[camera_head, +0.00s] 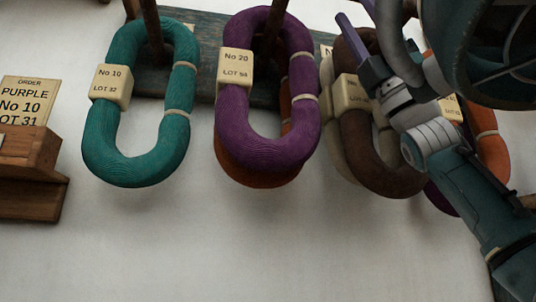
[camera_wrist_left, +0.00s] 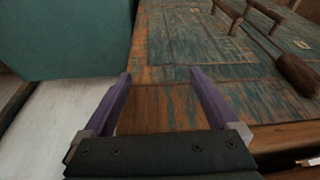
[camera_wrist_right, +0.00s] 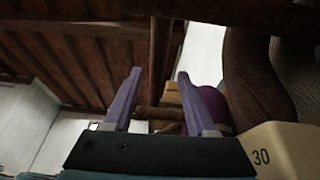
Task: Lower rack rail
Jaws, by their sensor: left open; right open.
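A weathered teal rack rail (camera_head: 205,75) runs across the top of the head view, with wooden pegs. My right gripper (camera_head: 352,16) is open in front of the brown hank's top. In the right wrist view its jaws (camera_wrist_right: 160,74) look empty, left of a tag reading 30 (camera_wrist_right: 282,152). My left gripper (camera_wrist_left: 160,74) is open and empty above worn teal boards (camera_wrist_left: 185,40).
A card reading ORDER PURPLE No 10 LOT 31 (camera_head: 27,100) stands in a wooden holder (camera_head: 30,170) at left. Another orange hank (camera_head: 492,150) hangs behind my right arm. The pale wall below the hanks is clear.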

